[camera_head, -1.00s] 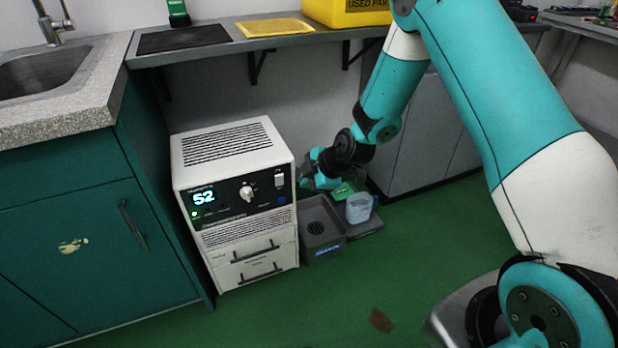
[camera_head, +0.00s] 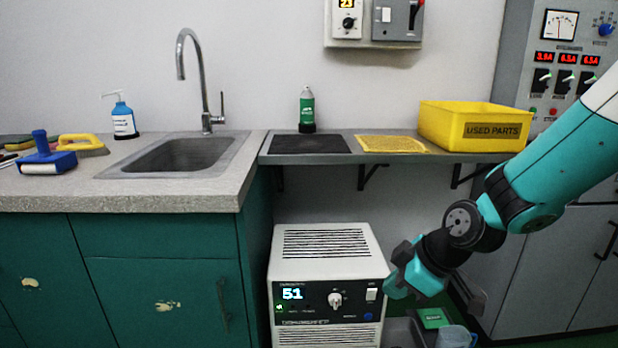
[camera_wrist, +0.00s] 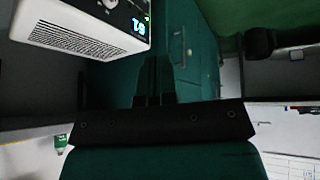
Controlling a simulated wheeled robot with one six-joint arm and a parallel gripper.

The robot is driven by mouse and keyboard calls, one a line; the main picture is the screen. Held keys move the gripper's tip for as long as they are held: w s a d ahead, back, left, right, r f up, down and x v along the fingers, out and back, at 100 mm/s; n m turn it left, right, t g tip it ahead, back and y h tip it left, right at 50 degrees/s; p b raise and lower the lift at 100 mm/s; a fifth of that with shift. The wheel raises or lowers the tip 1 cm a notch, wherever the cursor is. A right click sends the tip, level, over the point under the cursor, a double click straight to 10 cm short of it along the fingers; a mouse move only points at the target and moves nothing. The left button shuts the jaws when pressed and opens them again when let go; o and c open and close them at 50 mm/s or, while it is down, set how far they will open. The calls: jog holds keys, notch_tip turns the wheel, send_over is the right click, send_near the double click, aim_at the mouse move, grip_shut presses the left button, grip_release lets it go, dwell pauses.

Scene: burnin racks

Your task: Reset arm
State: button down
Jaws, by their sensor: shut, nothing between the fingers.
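My arm comes in from the right in the head view, and my gripper (camera_head: 394,287) is beside the upper right of the white dehumidifier (camera_head: 325,262). I cannot tell whether it touches the cabinet. In the wrist view the two teal fingers of my gripper (camera_wrist: 153,78) are together with nothing between them. The dehumidifier (camera_wrist: 85,28) also shows there at the upper left, turned over. Its display reads 51 in the head view.
A grey tub (camera_head: 403,332) and a bluish container (camera_head: 455,337) stand on the floor right of the dehumidifier. Above is a shelf with a black mat (camera_head: 310,144), a yellow mat (camera_head: 392,144), a green bottle (camera_head: 307,110) and a yellow used-parts bin (camera_head: 470,125). A sink (camera_head: 185,155) is left.

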jog(key=s+r+m+g, duration=0.15)
jog(key=s+r, duration=0.25)
jog(key=s, duration=0.4)
jog(key=s+a+r+m+g+h, duration=0.1)
jog(key=s+r+m, duration=0.25)
jog(key=s, duration=0.35)
jog(key=s+r+m+g, duration=0.1)
jog(key=s+r, duration=0.3)
jog(key=s, duration=0.4)
notch_tip(320, 180, up, 23)
jog(key=p, duration=2.2)
jog(key=shift+w+f+p, duration=0.2)
jog(key=shift+p, duration=0.1)
jog(key=shift+a, duration=0.1)
